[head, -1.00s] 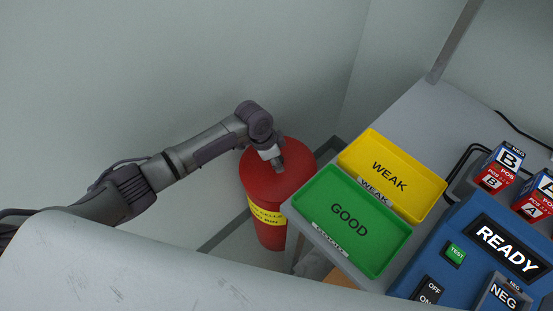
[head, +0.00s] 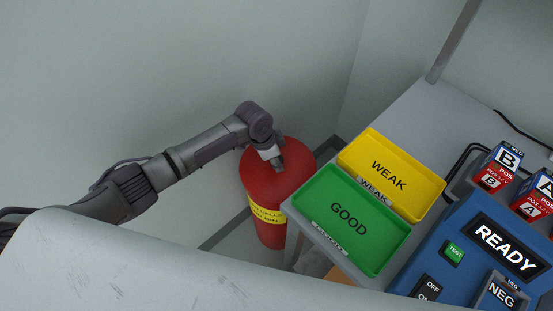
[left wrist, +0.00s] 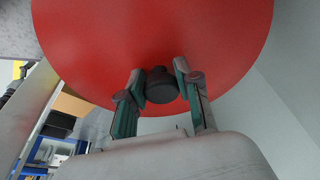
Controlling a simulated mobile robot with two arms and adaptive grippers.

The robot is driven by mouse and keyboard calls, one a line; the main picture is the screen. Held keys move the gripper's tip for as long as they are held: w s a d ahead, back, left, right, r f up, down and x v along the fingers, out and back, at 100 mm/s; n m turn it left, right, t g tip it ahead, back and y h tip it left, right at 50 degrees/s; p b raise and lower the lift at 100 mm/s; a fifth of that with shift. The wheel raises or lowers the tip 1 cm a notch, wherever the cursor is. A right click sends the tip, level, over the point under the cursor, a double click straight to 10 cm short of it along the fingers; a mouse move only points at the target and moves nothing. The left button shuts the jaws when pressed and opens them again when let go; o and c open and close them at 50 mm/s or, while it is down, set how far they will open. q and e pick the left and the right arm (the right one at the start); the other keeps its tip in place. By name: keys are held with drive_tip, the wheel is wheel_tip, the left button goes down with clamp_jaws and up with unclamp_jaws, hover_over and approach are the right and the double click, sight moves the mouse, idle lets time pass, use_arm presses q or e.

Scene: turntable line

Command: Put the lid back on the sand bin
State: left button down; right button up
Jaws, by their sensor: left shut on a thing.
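The red sand bin (head: 271,236) stands on the floor left of the bench, with a yellow label (head: 267,214) on its side. The round red lid (head: 262,182) is over the bin's top. I cannot tell whether it is fully seated or slightly above the rim. My left gripper (head: 278,164) is over the lid, reaching in from the left. In the left wrist view, its fingers are shut on the dark knob (left wrist: 161,86) of the lid (left wrist: 150,35). The bin below the lid is hidden in that view. My right gripper is not in view.
Right of the bin, a grey bench (head: 420,115) holds a green GOOD tray (head: 333,181), a yellow WEAK tray (head: 375,140) and a blue tester (head: 455,275) reading READY. The green tray's corner is close to the bin. Walls stand behind the bin.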

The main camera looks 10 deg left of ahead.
use_arm(q)
drive_tip(key=shift+p, duration=0.3)
idle(0.6)
drive_tip(key=shift+c, duration=1.2)
unclamp_jaws()
drive_tip(key=shift+r, duration=0.1)
drive_tip(key=shift+r+p, duration=3.45)
drive_tip(key=shift+p, duration=0.25)
clamp_jaws()
